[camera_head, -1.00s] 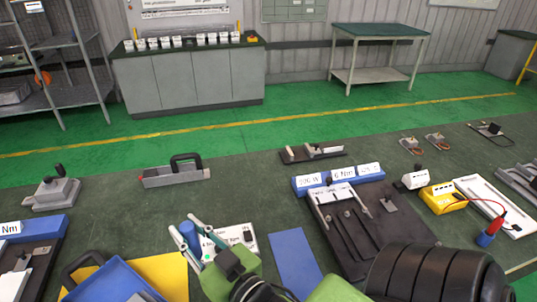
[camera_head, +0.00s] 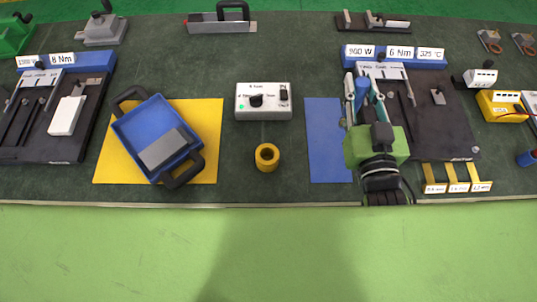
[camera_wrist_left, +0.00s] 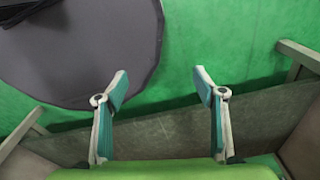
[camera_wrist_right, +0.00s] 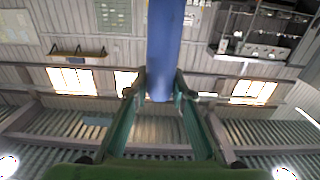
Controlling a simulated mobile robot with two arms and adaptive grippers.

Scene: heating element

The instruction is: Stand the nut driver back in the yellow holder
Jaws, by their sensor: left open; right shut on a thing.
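The nut driver (camera_wrist_right: 164,45) shows as a blue handle between the fingers of my right gripper (camera_wrist_right: 158,88), which is shut on it. In the head view the right gripper (camera_head: 363,94) is over the right part of the bench, with the blue handle (camera_head: 361,90) between its fingers. The driver's shaft and tip are hidden. The yellow holder (camera_head: 267,157), a round cup with a dark opening, stands on the bench to the left of the right gripper, apart from it. My left gripper (camera_wrist_left: 160,85) is open and empty in the left wrist view, outside the head view.
A white control box (camera_head: 263,101) stands behind the holder. A blue tray (camera_head: 135,122) lies on a yellow mat (camera_head: 207,115) to the left. A blue mat (camera_head: 322,145) lies between holder and gripper. A black fixture (camera_head: 453,125) is at right. The bench's front edge is clear near the holder.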

